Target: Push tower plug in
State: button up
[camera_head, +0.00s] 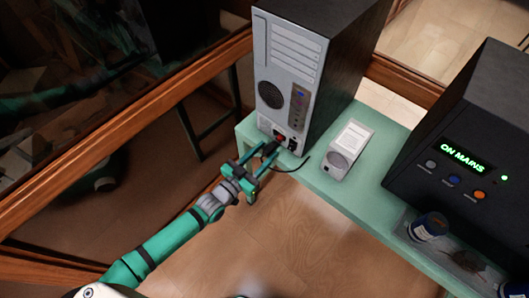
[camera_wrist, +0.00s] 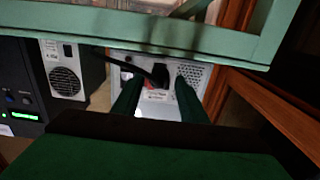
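The computer tower (camera_head: 286,80) stands on the green table with its grey rear panel facing my arm. A black plug (camera_head: 269,148) with a black cable is at the lower part of that panel, by the sockets. In the wrist view the plug (camera_wrist: 160,74) shows between my fingertips, with a gap on each side. I cannot tell how deep it sits in its socket. My gripper (camera_head: 258,158) is in front of the panel's lower edge, fingers apart and pointing at it. In the wrist view my gripper (camera_wrist: 157,84) looks open and empty.
A small white-grey box (camera_head: 347,148) stands right of the tower. A black unit (camera_head: 465,150) lit "ON MAINS" is further right, with a can (camera_head: 428,227) before it. The green table (camera_head: 318,178) has its front edge below my gripper. A wood-framed glass partition is at left.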

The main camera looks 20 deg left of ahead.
aim_at(273, 145)
grip_shut()
jog(key=shift+x, duration=1.75)
grip_release()
jog(key=v, duration=1)
jog(key=shift+s, duration=0.4)
jog(key=shift+a, duration=0.15)
